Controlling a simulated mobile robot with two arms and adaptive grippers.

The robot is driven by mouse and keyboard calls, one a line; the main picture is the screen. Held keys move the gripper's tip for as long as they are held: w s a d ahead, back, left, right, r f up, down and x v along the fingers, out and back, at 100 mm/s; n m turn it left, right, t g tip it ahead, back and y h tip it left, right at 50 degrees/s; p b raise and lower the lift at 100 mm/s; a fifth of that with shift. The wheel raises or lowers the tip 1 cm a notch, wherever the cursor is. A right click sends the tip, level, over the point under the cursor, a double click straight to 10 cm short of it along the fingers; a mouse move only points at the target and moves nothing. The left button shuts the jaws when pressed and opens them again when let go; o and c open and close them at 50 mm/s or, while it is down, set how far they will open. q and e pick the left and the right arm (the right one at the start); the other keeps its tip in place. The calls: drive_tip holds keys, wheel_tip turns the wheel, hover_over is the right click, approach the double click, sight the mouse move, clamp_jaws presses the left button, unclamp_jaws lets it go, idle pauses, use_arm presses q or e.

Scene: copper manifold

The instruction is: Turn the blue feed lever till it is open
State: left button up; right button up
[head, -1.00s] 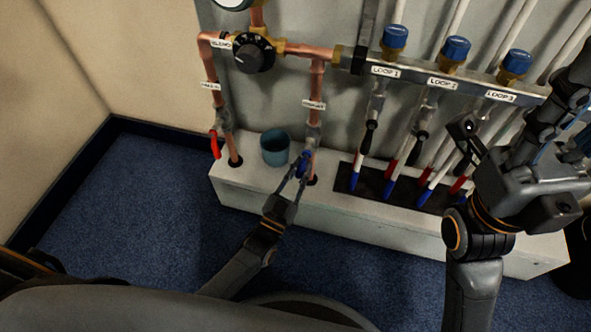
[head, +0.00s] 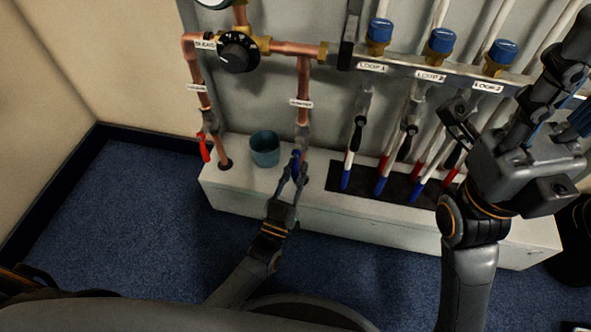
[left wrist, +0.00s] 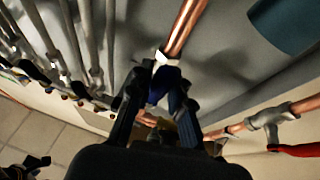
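The blue feed lever (head: 296,163) is on a valve low on the right copper pipe (head: 304,92), under a small white label. It hangs downward beside the pipe. My left gripper (head: 294,172) reaches it from below, with one finger on each side. In the left wrist view the fingers (left wrist: 160,88) close in on the blue lever (left wrist: 156,93) and hide part of it; they look closed against its sides. My right gripper (head: 462,128) is raised in front of the loop pipes at the right; its finger opening is unclear.
A red lever (head: 204,148) hangs on the left pipe. A teal cup (head: 265,150) stands on the white ledge (head: 330,206) between the two pipes. A black dial (head: 238,52) and several blue-capped loop valves (head: 379,30) are above. The blue floor at left is clear.

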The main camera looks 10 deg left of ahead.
sight(296, 163)
use_arm(q)
drive_tip(key=shift+o, duration=1.4)
drive_tip(key=shift+r, duration=0.1)
wheel_tip(296, 163, up, 10)
drive_tip(key=shift+f, duration=0.1)
